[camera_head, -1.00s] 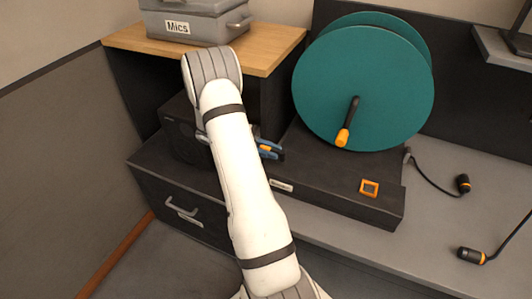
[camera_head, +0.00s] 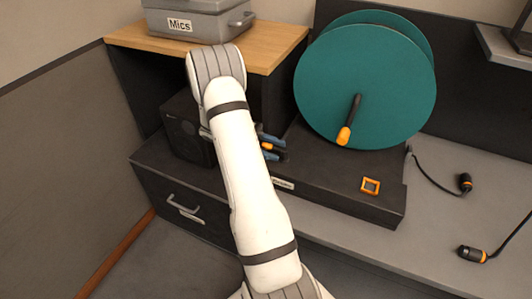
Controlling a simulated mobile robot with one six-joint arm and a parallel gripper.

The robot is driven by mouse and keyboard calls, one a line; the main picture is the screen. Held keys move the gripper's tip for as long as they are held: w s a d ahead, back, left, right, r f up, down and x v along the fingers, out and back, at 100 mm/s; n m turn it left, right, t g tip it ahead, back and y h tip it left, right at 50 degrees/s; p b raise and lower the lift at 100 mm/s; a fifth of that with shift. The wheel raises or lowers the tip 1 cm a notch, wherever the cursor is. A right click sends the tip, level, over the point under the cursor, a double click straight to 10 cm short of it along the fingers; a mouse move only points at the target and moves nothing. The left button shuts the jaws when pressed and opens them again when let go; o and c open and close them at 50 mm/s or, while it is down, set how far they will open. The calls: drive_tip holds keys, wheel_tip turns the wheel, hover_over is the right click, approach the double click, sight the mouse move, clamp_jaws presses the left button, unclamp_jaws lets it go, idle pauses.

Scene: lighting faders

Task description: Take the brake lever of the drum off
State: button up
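The drum (camera_head: 365,80) is a large teal reel standing on a dark base. A black arm with an orange end (camera_head: 345,132) hangs down on its front face; I cannot tell whether this is a crank or the brake lever. My gripper (camera_head: 271,147) is left of the drum, above the base, with blue fingers spread apart. A small orange piece (camera_head: 267,146) shows between the fingers. It may be the brake lever's tip, but my arm hides what lies behind, and contact is unclear.
An orange square frame (camera_head: 370,186) lies on the base (camera_head: 335,190). Cables with black-and-orange connectors (camera_head: 471,254) lie on the grey top at right. A grey "Mics" case (camera_head: 200,22) stands on the wooden shelf (camera_head: 270,54). A dark speaker-like box (camera_head: 185,130) is behind my arm.

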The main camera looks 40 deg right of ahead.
drive_tip(key=shift+w+a, duration=0.2)
drive_tip(key=shift+w, duration=0.3)
drive_tip(key=p+v, duration=0.6)
drive_tip(key=shift+w+p, duration=0.3)
drive_tip(key=shift+p, duration=0.05)
drive_tip(key=shift+a, duration=0.1)
